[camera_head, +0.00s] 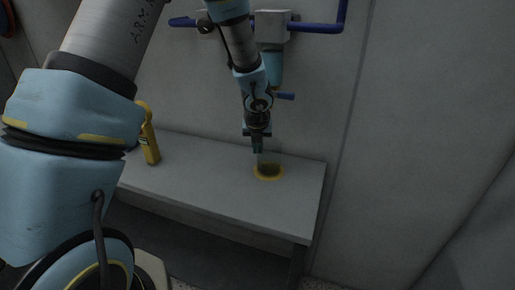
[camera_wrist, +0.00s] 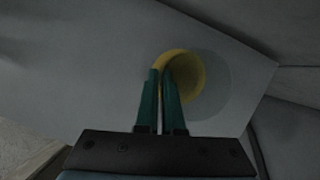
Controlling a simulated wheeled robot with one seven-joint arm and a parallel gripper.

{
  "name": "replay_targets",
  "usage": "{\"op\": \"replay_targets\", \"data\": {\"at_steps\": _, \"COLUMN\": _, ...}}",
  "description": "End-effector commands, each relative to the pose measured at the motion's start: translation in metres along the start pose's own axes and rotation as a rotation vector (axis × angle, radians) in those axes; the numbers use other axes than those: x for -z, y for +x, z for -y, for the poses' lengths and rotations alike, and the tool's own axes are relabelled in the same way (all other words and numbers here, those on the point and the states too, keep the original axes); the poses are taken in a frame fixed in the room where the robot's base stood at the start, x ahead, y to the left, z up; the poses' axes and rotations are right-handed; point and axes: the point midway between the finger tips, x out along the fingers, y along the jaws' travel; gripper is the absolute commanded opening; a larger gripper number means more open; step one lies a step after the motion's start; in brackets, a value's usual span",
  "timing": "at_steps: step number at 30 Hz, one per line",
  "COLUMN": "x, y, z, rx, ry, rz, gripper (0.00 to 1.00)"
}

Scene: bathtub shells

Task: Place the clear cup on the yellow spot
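The clear cup (camera_head: 270,158) is upright over the yellow spot (camera_head: 268,178) near the right end of the bench. The spot shows around the cup's base in the head view; I cannot tell if the base touches it. In the wrist view the cup (camera_wrist: 218,88) is a faint round outline, with the yellow spot (camera_wrist: 188,62) showing at its left part. My gripper (camera_head: 257,149) points down at the cup's left side. Its green fingers (camera_wrist: 160,72) are close together with the cup's near wall between them, and they hide part of the spot.
A grey bench (camera_head: 215,177) stands against the wall. A yellow bottle-like object (camera_head: 150,146) stands at its left. A blue pipe (camera_head: 318,28) and a light-blue dispenser-like fixture (camera_head: 273,68) are on the wall behind my arm. The bench top between bottle and cup is clear.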

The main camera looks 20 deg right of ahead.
Motion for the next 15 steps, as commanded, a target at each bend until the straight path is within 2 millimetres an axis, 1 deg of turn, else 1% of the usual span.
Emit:
{"op": "replay_targets", "data": {"at_steps": 7, "x": 0.0017, "y": 0.0036, "z": -0.0001, "rx": 0.0, "ry": 0.0, "rz": 0.0, "gripper": 0.0}}
{"op": "replay_targets", "data": {"at_steps": 8, "x": 0.0013, "y": 0.0028, "z": -0.0001, "rx": 0.0, "ry": 0.0, "rz": 0.0, "gripper": 0.07}}
{"op": "replay_targets", "data": {"at_steps": 9, "x": 0.0011, "y": 0.0023, "z": -0.0001, "rx": 0.0, "ry": 0.0, "rz": 0.0, "gripper": 0.12}}
{"op": "replay_targets", "data": {"at_steps": 15, "x": 0.0012, "y": 0.0022, "z": -0.0001, "rx": 0.0, "ry": 0.0, "rz": 0.0, "gripper": 0.34}}
